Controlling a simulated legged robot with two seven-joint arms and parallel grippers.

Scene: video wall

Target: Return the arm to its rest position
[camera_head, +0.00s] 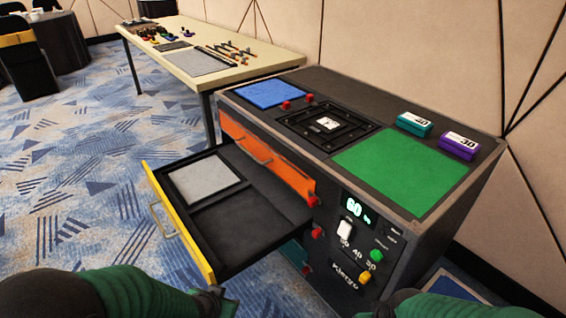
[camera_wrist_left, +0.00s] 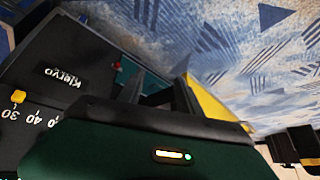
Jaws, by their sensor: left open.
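My left gripper (camera_head: 218,298) shows only partly at the bottom of the head view, at the end of my green left arm, in front of the open drawer. In the left wrist view its two fingers (camera_wrist_left: 158,92) stand apart with nothing between them. The yellow drawer front (camera_wrist_left: 212,100) appears just beyond the fingers; I cannot tell how close it is. My right arm (camera_head: 440,302) enters at the bottom right of the head view; its fingertips cannot be made out.
A black console (camera_head: 455,207) stands at right, with a green mat (camera_head: 400,168), blue mat (camera_head: 270,93), teal box (camera_head: 414,124) and purple box (camera_head: 460,145) on top. Its yellow-fronted drawer (camera_head: 180,225) is pulled out. A long table (camera_head: 265,62) stands behind. Carpet at left is clear.

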